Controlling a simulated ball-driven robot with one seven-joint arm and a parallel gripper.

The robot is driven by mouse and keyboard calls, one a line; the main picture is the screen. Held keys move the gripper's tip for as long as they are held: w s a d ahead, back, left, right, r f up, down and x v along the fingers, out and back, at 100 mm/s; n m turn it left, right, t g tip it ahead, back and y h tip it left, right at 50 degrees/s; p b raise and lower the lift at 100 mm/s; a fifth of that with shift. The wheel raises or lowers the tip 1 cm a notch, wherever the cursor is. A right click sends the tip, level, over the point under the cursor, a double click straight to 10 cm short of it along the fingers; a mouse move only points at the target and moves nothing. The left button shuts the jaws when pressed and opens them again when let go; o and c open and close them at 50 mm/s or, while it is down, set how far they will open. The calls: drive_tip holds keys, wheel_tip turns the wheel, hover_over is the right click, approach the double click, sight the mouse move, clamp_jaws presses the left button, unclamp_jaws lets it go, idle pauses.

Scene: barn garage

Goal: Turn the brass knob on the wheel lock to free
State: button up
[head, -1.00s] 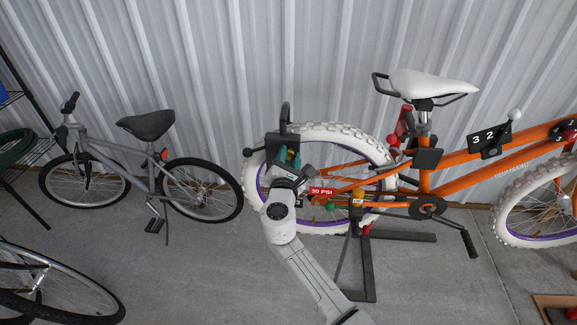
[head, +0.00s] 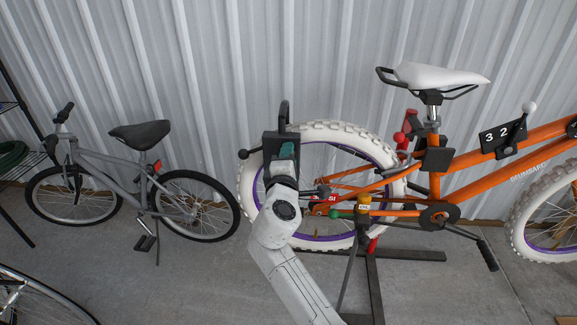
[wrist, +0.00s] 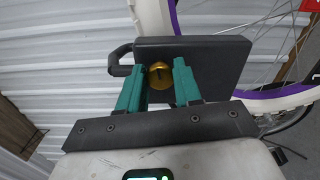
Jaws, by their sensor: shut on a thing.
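The wheel lock is a dark box with a black shackle; in the head view its body (head: 270,148) sits at the left side of the orange bike's rear wheel. In the wrist view the lock (wrist: 215,62) fills the upper middle, and its round brass knob (wrist: 160,72) has a dark slot. My gripper (wrist: 158,82) has a teal finger on each side of the knob and is shut on it. In the head view my gripper (head: 285,153) is at the lock's face, and my arm hides the knob.
The orange bike's white rear tyre (head: 330,131) is beside my gripper. Its black stand (head: 375,285) is to the right of my arm. A grey bike (head: 130,180) stands to the left. A corrugated metal wall (head: 230,60) is behind.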

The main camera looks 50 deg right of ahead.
drive_tip(key=shift+f+m+b, duration=0.15)
drive_tip(key=shift+m+b, duration=0.35)
drive_tip(key=shift+m, duration=0.3)
drive_tip(key=o, duration=1)
drive_tip(key=shift+o, duration=0.2)
drive_tip(key=v, duration=1)
drive_tip(key=shift+s+a, duration=0.3)
